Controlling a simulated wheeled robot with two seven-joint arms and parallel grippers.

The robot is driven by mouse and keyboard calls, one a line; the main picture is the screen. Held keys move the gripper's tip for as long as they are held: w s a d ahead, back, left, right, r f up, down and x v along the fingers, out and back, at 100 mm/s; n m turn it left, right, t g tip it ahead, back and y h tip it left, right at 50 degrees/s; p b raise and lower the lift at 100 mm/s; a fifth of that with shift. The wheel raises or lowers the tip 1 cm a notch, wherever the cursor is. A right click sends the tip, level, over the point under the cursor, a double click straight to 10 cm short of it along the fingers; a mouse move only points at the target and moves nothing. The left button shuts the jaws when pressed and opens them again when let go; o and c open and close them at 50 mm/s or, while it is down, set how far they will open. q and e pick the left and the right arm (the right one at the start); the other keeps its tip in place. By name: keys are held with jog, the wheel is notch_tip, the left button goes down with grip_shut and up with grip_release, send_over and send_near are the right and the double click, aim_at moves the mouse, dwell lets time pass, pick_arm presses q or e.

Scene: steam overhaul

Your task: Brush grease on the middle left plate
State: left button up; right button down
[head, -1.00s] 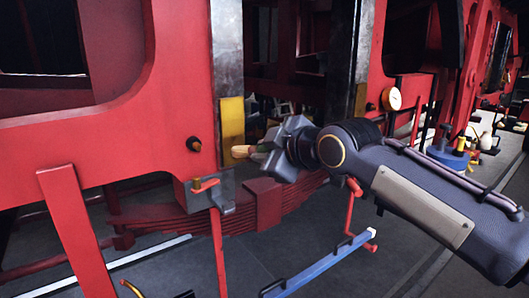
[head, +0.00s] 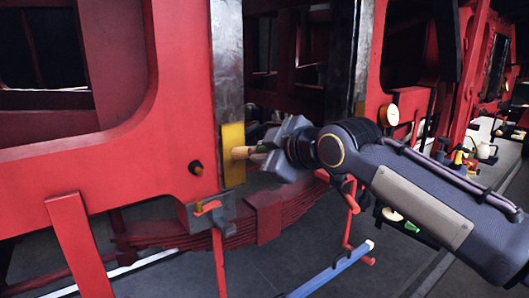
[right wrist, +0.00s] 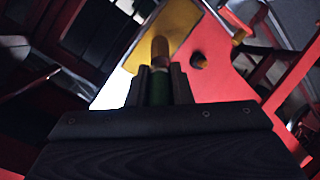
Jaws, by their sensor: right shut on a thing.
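A yellow plate (head: 233,170) sits at the lower end of a worn steel strip on the left red frame. My right gripper (head: 264,149) is shut on a brush (head: 241,153) with a tan tip, which points left. The tip overlaps the right part of the plate in the head view; I cannot tell whether it touches. In the right wrist view, the brush (right wrist: 160,52) shows its green handle between the fingers (right wrist: 159,88), with its brown tip against the yellow plate (right wrist: 182,22). My left gripper is out of view.
A dark knob (head: 196,168) sticks out of the red frame left of the plate. Below are a grey block with a red lever (head: 207,208) and a leaf spring (head: 265,215). A blue bar (head: 332,270) lies low in front. Items stand on a bench at the right.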

jog(key=shift+r+p, duration=1.1)
jog(key=shift+r, duration=0.5)
notch_tip(320, 180, down, 12)
jog(key=b, duration=1)
jog(key=shift+s, duration=0.1)
jog(key=shift+s+d+b, duration=0.8)
jog(key=shift+s+d, duration=0.1)
jog(key=shift+s, duration=0.3)
jog(key=shift+s+d+b, duration=0.75)
jog(key=shift+s+d, duration=0.1)
jog(key=shift+s, duration=0.3)
